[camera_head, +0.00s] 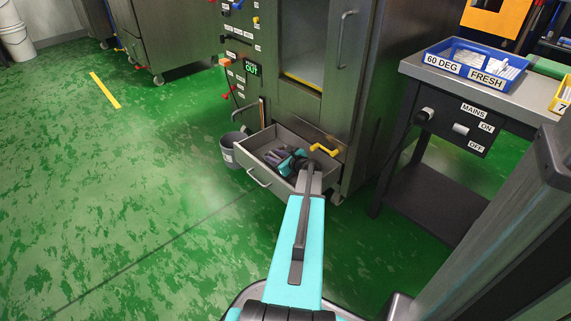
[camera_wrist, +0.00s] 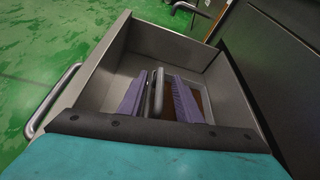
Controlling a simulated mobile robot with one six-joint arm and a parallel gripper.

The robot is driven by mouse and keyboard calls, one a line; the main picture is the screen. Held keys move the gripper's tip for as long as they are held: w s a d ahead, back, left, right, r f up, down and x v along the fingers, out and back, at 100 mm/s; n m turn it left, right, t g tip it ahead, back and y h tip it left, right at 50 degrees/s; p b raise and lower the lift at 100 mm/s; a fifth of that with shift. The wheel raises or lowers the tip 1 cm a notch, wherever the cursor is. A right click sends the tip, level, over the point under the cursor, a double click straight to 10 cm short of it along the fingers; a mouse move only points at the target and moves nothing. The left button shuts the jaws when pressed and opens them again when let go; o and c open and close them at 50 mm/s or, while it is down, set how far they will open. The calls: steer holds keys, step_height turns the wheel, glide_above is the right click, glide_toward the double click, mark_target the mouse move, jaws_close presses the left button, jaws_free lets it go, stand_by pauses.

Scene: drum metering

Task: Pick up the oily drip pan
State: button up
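The open drawer (camera_head: 247,159) at the foot of the grey cabinet also shows in the wrist view (camera_wrist: 88,104). Inside it, in the wrist view, lies a shallow pan with a pale rim and brown contents (camera_wrist: 206,105); it looks like the oily drip pan. A grey upright bar handle (camera_wrist: 158,88) stands at the pan. My gripper (camera_wrist: 157,95) reaches down into the drawer, its purple fingers apart on either side of the handle, with gaps visible. In the head view my gripper (camera_head: 279,157) hides most of the drawer's inside, and I cannot make out the pan there.
The drawer walls surround my gripper closely. A grey bucket (camera_head: 231,150) stands left of the drawer. A yellow handle (camera_head: 323,149) juts out above its right side. The green floor (camera_head: 130,190) at left is clear.

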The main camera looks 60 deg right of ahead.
stand_by(0.3)
jaws_close()
stand_by(1.3)
